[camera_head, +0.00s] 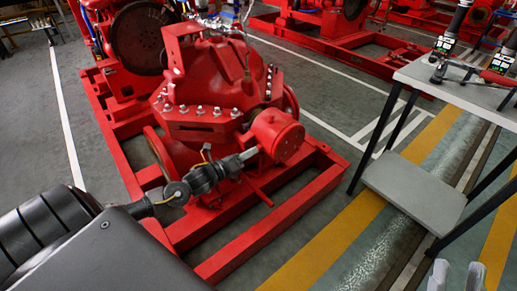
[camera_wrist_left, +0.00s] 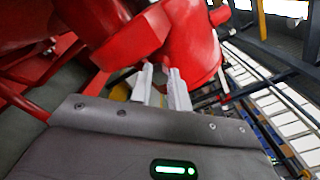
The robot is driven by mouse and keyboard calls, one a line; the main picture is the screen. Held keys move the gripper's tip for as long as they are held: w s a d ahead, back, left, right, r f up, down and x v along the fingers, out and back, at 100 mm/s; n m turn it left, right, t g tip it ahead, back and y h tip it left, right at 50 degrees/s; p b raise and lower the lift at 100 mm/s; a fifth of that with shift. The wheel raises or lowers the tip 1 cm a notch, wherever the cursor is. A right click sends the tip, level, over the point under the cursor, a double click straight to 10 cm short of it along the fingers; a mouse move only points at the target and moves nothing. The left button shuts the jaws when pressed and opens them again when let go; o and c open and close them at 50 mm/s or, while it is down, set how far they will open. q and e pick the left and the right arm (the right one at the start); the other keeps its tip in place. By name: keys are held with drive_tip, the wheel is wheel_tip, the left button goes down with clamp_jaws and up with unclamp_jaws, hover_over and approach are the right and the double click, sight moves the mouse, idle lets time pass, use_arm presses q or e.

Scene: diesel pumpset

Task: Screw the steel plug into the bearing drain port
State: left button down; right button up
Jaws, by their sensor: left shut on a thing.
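The red bearing housing (camera_head: 277,136) is the round cylinder at the near end of the pump. It also fills the upper middle of the left wrist view (camera_wrist_left: 192,42). My left gripper (camera_head: 249,154) reaches in from the left, its tips close against the lower left side of the housing. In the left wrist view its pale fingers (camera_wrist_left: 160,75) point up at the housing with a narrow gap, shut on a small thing. The steel plug and the drain port cannot be made out; fingers and housing hide that spot. My right gripper (camera_head: 456,274) is empty, fingers apart, at the lower right.
The red pump casing (camera_head: 205,85) with its bolted flange stands on a red base frame (camera_head: 245,240). A grey table (camera_head: 470,90) with tools on top and a lower shelf (camera_head: 413,193) is at the right. The floor between the frame and table is clear.

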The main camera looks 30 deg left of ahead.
use_arm(q)
drive_tip(key=shift+r+m, duration=0.15)
drive_tip(key=shift+m, duration=0.65)
drive_tip(key=c, duration=1.3)
unclamp_jaws()
drive_tip(key=shift+w, duration=0.1)
drive_tip(key=shift+o, duration=0.2)
drive_tip(key=p+v, duration=0.1)
drive_tip(key=v, duration=1)
drive_tip(key=shift+p, duration=0.3)
drive_tip(key=shift+d, duration=0.1)
